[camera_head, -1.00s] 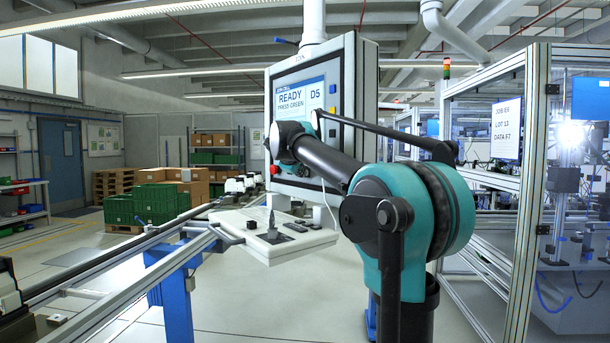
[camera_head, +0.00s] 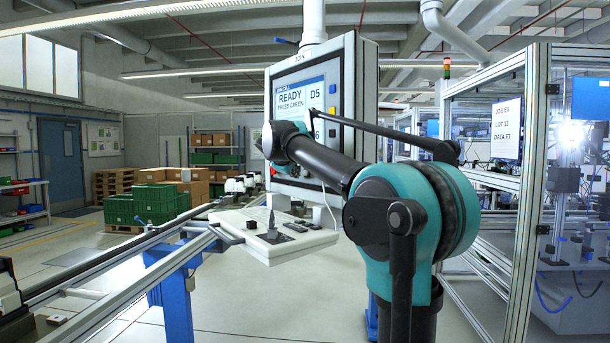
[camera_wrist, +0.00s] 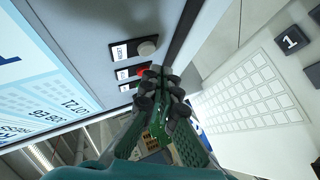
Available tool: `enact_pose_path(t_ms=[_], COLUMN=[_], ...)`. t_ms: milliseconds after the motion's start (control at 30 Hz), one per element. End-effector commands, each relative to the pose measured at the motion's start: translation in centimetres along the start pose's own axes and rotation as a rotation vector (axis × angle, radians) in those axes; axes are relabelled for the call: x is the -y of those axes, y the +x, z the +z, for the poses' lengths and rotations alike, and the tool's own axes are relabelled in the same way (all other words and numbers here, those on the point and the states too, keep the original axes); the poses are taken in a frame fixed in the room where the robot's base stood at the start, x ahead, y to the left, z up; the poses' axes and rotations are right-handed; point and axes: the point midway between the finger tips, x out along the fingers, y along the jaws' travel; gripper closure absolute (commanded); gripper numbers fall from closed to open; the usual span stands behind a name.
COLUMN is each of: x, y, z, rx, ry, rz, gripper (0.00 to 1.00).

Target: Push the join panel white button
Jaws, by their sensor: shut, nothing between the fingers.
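The join panel (camera_head: 345,92) is a grey box hanging from a white post, with a lit screen reading READY, PRESS GREEN. In the wrist view a round off-white button (camera_wrist: 148,46) stands on the panel face beside a small dark-and-white label. A red button (camera_wrist: 143,70) is below it, partly covered by my fingertips. My gripper (camera_wrist: 164,78) is shut and empty, its tips in front of the panel near the red button and a little below the white one. Contact cannot be told. In the head view my arm hides the fingers and part of the panel.
A white tilted console (camera_head: 262,235) with dark controls sits below the panel; its key grid (camera_wrist: 250,95) shows in the wrist view. A conveyor rail (camera_head: 110,290) runs along the left. A framed glass cell (camera_head: 520,190) stands at the right.

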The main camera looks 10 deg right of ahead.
Motion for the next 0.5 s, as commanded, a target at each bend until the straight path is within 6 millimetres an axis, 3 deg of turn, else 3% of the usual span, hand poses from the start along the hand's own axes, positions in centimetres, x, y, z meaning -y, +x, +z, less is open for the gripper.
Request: enact_pose_path(t_ms=[500], x=[2.2], y=[-3.0], z=[-2.2], rx=[-0.001], ry=[0.0], rz=[-0.001], gripper=[1.0])
